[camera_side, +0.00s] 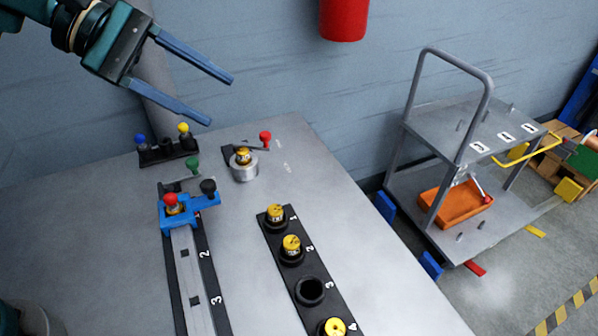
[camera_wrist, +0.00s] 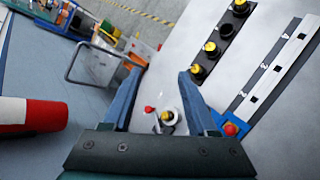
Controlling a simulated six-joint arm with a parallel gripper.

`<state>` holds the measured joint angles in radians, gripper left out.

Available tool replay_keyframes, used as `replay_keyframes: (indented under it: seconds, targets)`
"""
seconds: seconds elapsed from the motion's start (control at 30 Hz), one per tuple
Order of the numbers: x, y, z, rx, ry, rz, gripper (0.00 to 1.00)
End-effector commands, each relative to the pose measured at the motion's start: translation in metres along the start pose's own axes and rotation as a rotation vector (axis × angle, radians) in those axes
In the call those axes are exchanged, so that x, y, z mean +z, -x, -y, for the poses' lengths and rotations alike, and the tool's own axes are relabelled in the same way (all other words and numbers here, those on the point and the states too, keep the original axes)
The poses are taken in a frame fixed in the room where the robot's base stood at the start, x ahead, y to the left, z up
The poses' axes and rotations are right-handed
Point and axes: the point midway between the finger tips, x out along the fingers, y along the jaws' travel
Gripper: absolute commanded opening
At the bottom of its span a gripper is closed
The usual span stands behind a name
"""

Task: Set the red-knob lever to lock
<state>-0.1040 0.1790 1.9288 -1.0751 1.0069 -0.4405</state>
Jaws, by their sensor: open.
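The red-knob lever (camera_side: 265,139) sits at the back of the table, beside a metal cylinder (camera_side: 245,171) with a yellow-topped part in it. Its red knob points to the back right, near faint white marks too small to read. In the wrist view the red knob (camera_wrist: 149,109) shows between my fingers, left of the yellow top (camera_wrist: 168,117). My gripper (camera_side: 221,102) is open and empty, in the air above and behind the lever, apart from it. The wrist view shows its two spread fingers (camera_wrist: 158,72). A second red knob (camera_side: 170,199) sits on a blue slider (camera_side: 204,201).
A black rack (camera_side: 168,153) with blue and yellow knobs stands left of the lever. A numbered black strip (camera_side: 318,290) holds yellow-topped parts. A red cylinder (camera_side: 344,18) hangs behind; a cart (camera_side: 452,125) stands right.

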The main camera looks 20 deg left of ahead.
Motion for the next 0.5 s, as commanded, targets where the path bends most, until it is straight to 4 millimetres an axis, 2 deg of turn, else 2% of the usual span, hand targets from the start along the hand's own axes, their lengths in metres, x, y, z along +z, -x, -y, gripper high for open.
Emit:
replay_keyframes:
  seconds: [0.1, 0.23, 0.37, 0.5]
  targets:
    - [-0.033, -0.02, -0.02, 0.059, 0.217, 0.07, 0.58]
    - [-0.073, -0.04, -0.032, 0.122, 0.435, 0.13, 0.58]
    - [-0.118, -0.061, -0.03, 0.172, 0.637, 0.173, 0.58]
    - [-0.157, -0.081, -0.017, 0.206, 0.803, 0.197, 0.58]
